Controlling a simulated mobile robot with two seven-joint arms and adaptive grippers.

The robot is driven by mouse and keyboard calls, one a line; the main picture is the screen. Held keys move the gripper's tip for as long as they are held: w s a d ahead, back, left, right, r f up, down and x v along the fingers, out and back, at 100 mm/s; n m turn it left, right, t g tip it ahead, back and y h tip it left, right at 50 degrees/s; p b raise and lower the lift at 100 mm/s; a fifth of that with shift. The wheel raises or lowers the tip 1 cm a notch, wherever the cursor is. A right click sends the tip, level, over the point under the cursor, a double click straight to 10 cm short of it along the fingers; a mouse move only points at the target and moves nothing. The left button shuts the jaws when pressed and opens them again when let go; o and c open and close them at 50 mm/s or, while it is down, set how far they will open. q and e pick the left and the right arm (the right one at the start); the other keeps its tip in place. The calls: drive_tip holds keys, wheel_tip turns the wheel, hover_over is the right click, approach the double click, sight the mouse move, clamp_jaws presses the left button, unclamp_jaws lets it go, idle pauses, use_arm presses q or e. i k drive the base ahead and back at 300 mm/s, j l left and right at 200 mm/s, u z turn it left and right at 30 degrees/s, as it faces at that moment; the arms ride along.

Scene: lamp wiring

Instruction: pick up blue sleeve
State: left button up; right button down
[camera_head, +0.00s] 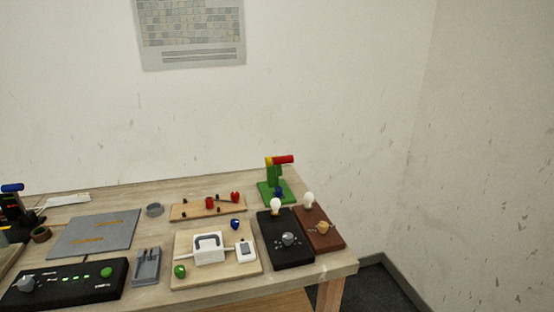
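Several blue items show, and I cannot tell for certain which one is the sleeve. A blue cylinder (12,188) lies across the top of a dark stand at the left picture edge. A small blue piece (235,224) sits at the back edge of the light wooden board (252,268). Another dark blue piece (279,192) is at the foot of a green stand (265,187), which carries a red and yellow cylinder (281,160). Neither of my grippers is in view.
A black box with a dial (286,240) and a brown box (326,238), each with a bulb, stand at the table's right end. A grey mat (92,232), grey holder (146,267) and black control box (65,284) are left. The table (345,262) ends at right.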

sight(278, 189)
drive_tip(key=i+j+z, duration=0.15)
drive_tip(key=z, duration=0.2)
drive_tip(key=i+j+z, duration=0.1)
drive_tip(key=j+z, duration=0.25)
drive_tip(key=i+j+z, duration=0.1)
drive_tip(key=z, duration=0.25)
